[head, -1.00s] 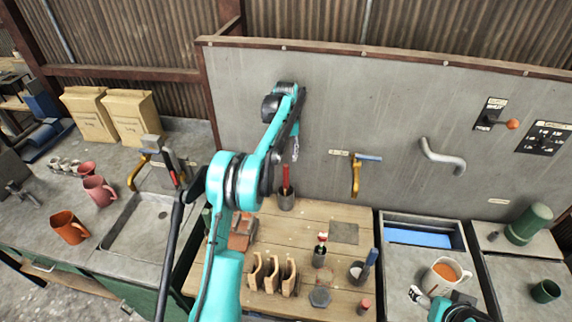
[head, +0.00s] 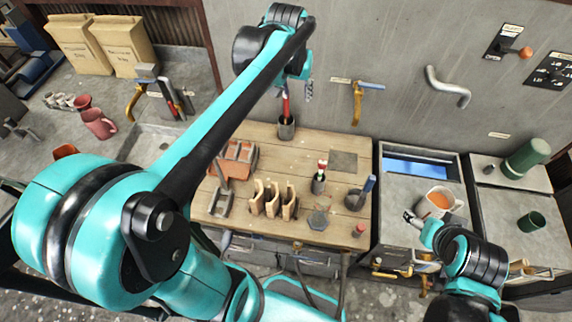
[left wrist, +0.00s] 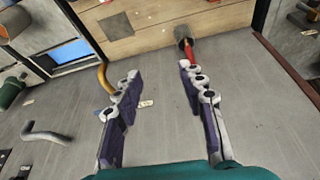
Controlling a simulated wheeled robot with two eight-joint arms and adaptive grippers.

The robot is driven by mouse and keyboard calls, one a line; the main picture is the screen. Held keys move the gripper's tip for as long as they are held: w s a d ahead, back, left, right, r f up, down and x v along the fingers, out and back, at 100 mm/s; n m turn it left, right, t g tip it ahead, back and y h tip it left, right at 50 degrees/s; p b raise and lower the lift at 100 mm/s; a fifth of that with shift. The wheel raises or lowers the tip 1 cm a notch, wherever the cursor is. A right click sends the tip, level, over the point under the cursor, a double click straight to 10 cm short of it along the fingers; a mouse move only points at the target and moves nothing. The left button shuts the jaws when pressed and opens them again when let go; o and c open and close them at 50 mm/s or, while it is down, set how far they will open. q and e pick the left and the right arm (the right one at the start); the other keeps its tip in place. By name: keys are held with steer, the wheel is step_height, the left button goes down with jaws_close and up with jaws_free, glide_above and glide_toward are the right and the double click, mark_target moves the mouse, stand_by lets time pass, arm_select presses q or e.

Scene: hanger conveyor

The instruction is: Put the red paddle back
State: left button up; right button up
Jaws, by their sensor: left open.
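A red paddle (head: 286,105) stands upright in a dark cup (head: 286,129) at the back of the wooden bench, by the wall. The paddle also shows in the left wrist view (left wrist: 191,52), running out of the cup (left wrist: 183,34). My left gripper (head: 307,88) is beside the paddle near the wall, partly hidden by its own wrist. In the left wrist view my left gripper (left wrist: 158,80) is open with nothing between its fingers; one fingertip lies close to the paddle in the picture. Whether they touch cannot be told. My right gripper (head: 411,218) is by an orange-filled mug (head: 437,203).

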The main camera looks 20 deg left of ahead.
arm_select(q)
steer(key=s+d+f+m+t, duration=0.1)
steer(key=s+f, duration=0.3)
steer(key=s, duration=0.5)
steer(key=s+d+f+m+t, duration=0.1)
steer(key=s+d+f+t, duration=0.1)
steer(key=s, duration=0.7)
steer(key=shift+d+f, duration=0.85)
steer(key=shift+d, duration=0.4)
